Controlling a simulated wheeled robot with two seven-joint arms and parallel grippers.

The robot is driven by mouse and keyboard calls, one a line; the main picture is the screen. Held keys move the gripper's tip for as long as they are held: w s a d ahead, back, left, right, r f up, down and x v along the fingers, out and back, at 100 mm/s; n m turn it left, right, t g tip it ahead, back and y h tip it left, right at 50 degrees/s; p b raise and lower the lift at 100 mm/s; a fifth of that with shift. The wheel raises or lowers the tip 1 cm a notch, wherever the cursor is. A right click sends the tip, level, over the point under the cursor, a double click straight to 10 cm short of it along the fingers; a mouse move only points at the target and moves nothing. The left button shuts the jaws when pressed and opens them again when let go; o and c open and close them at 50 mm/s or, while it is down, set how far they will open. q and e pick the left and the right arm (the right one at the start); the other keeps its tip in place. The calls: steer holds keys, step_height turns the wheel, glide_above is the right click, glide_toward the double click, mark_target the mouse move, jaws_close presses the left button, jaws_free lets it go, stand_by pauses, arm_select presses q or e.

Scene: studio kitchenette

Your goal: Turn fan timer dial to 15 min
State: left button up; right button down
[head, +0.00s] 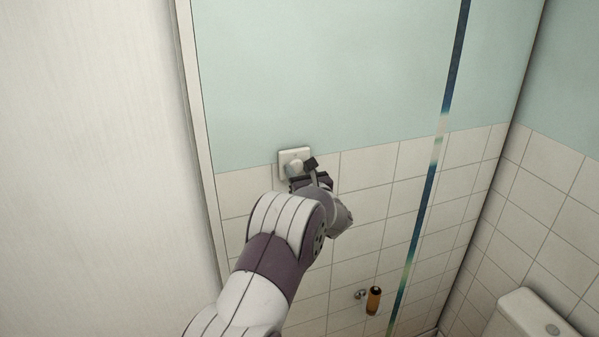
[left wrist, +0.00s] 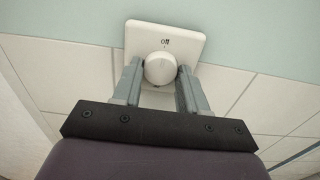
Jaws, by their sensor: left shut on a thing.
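The fan timer (head: 288,155) is a white square plate on the wall, at the line where the tiles meet the green paint. In the left wrist view its plate (left wrist: 188,38) carries the word "off" above a round white dial (left wrist: 160,68). My left gripper (head: 304,170) reaches up to the plate from below. In the left wrist view its two grey fingers (left wrist: 160,76) stand on either side of the dial, shut on it. No other markings on the plate can be read. My right gripper is not in view.
A white door or panel (head: 90,150) stands close on the left. A white cistern (head: 535,318) is at the lower right. The tiled wall (head: 365,180) right of the timer is clear.

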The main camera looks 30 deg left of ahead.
arm_select(q)
steer(key=shift+f+m+b, duration=0.1)
steer(key=shift+m+b, duration=0.2)
steer(key=shift+b, duration=0.3)
steer(key=m+b, duration=0.3)
steer(key=b, duration=0.2)
steer(key=shift+f+m, duration=0.1)
steer(key=shift+m, duration=0.3)
steer(key=m+b, duration=0.2)
steer(key=shift+r+m, duration=0.2)
steer(key=shift+m, duration=0.2)
steer(key=shift+m+b, duration=0.5)
steer(key=shift+m, duration=0.4)
steer(key=m, duration=0.2)
steer(key=shift+r+m, duration=0.15)
steer(key=shift+m, duration=0.25)
steer(key=m, duration=0.3)
steer(key=shift+m, duration=1.6)
